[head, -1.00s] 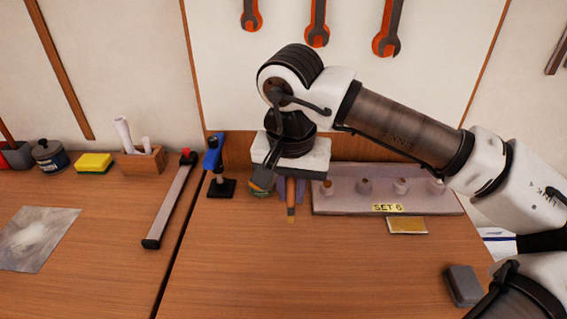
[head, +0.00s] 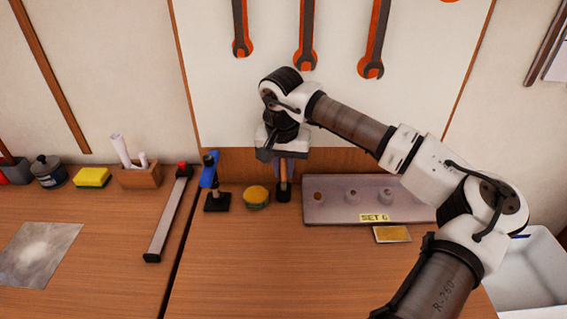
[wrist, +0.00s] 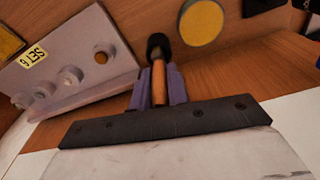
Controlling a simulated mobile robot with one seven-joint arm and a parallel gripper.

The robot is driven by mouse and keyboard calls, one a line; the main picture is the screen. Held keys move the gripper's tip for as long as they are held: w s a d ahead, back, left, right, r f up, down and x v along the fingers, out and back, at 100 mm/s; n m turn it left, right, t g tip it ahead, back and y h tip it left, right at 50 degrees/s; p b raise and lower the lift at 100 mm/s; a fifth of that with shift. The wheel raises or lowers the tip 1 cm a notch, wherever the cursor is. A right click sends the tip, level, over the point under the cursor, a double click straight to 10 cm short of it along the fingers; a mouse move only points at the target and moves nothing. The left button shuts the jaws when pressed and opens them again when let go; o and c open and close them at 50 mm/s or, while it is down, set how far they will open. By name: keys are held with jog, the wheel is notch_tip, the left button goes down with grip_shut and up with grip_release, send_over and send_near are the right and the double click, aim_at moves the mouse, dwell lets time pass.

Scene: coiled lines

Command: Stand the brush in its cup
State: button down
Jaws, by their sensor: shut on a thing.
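My gripper (head: 284,171) has purple fingers and points down at the back of the bench, left of the grey block. It is shut on the brush (head: 283,176), whose orange-brown wooden handle hangs about upright.
A round yellow-topped tin (head: 256,195) stands close left of the cup, with a blue and black stand (head: 212,185) beyond it. The grey block (head: 340,213) marked SET 6 lies to the right, a yellow pad (head: 392,234) before it. The front bench is clear.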

jog(key=shift+f+b, duration=0.75)
jog(key=shift+f, duration=0.05)
jog(key=c, duration=1.4)
grip_release()
jog(key=shift+o, duration=0.2)
jog(key=shift+r, duration=0.1)
jog(key=shift+r+p, duration=0.75)
jog(key=shift+r, duration=0.15)
notch_tip(320, 180, up, 11)
jog(key=s+b, duration=0.1)
jog(key=b, duration=0.1)
jog(key=shift+s+r, duration=0.15)
jog(key=shift+s, duration=0.05)
jog(key=shift+a, duration=0.1)
